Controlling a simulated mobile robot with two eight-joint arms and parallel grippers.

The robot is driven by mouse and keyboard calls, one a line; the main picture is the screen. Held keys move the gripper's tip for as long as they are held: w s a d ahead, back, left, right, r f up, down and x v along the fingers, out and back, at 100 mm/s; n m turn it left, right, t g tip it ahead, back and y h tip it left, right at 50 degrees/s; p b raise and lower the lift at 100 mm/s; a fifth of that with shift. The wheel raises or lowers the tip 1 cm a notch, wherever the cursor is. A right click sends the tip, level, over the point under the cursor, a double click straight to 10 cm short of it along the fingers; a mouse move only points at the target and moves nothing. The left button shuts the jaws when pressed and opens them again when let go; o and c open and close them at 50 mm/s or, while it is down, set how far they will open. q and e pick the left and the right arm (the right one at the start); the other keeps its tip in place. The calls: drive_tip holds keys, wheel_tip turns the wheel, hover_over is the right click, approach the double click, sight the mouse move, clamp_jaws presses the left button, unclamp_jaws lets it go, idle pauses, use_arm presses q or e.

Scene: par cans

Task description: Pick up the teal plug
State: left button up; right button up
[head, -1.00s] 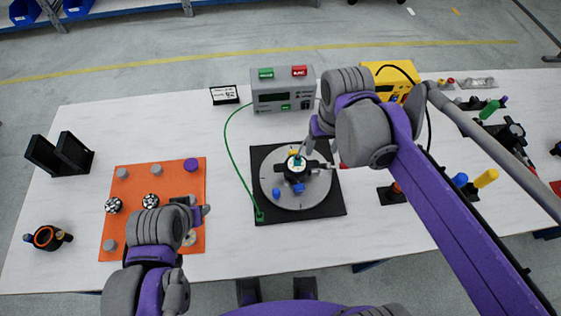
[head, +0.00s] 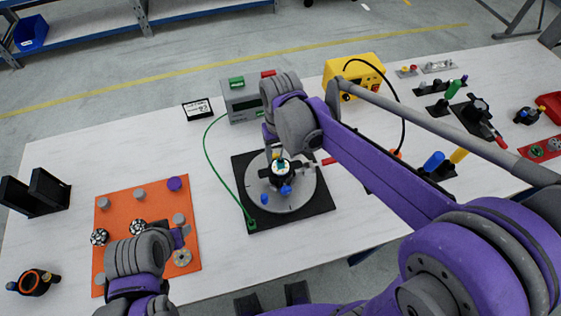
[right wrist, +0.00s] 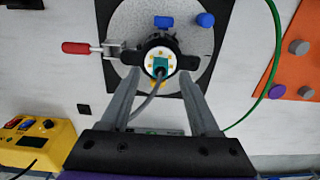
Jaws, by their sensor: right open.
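The teal plug (right wrist: 160,66) stands at the centre of a round black fixture (right wrist: 178,47) with a white, yellow-dotted face, and a grey cable (right wrist: 150,97) runs from it toward my gripper. In the head view the plug (head: 281,161) shows small above the grey disc (head: 304,196). My right gripper (right wrist: 161,78) is open, its fingers apart on either side of the plug and cable; I see no contact. In the head view my right gripper (head: 272,150) hangs over the fixture. My left gripper (head: 181,238) is above the orange mat (head: 118,208); its jaw opening is unclear.
A red-handled clamp (right wrist: 92,48) and blue knobs (right wrist: 205,19) are close around the fixture on its black plate (right wrist: 120,15). A green cable (head: 212,160) runs from the grey box (head: 240,102) to the plate. A yellow box (head: 350,78) stands at the back.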

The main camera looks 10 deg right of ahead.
sight(281, 163)
drive_tip(key=shift+f, duration=1.35)
clamp_jaws()
